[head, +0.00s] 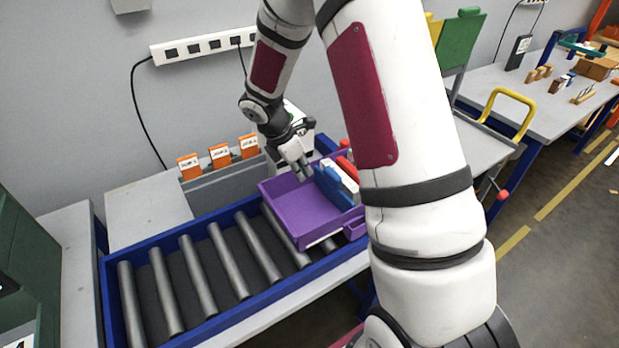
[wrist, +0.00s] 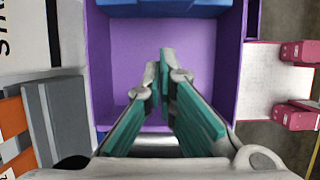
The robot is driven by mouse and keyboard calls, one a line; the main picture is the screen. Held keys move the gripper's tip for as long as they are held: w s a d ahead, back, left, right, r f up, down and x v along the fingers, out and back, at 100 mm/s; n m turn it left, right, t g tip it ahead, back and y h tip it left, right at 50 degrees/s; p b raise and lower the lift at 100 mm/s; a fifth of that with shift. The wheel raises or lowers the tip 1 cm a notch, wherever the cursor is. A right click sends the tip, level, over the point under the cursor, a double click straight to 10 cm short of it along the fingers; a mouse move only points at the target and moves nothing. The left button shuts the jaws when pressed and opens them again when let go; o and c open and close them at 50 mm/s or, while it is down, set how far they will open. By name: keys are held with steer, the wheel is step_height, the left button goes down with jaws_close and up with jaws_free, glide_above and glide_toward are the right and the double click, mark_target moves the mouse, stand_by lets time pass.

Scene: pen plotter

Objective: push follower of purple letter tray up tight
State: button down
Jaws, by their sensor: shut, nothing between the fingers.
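The purple letter tray (head: 297,208) sits at the right end of the roller conveyor. It also fills the middle of the wrist view (wrist: 207,48). A blue upright piece (head: 333,187), which looks like the follower, stands in its right part, with white and red items beyond it. The blue piece shows along the top edge of the wrist view (wrist: 165,9). My gripper (head: 305,176) is shut and empty over the open part of the tray, left of the blue piece and apart from it. Its fingertips show in the wrist view (wrist: 166,72). My arm hides the tray's right end.
The blue-framed conveyor (head: 205,280) has bare rollers left of the tray. A grey rack with several orange labelled cards (head: 220,155) stands behind it. A white power strip (head: 203,46) is on the wall. A cart with a yellow handle (head: 512,112) stands at right.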

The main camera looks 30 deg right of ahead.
mark_target(332, 170)
steer(key=a+b+v, duration=0.1)
steer(key=b+v, duration=0.2)
steer(key=v, duration=0.3)
steer(key=d+f+p, duration=0.1)
steer(key=d+f, duration=0.7)
steer(key=f, duration=0.1)
steer(key=shift+f+p, duration=0.3)
steer(key=shift+f, duration=0.05)
steer(key=shift+w, duration=0.1)
steer(key=shift+d, duration=2.45)
steer(key=shift+a, duration=0.1)
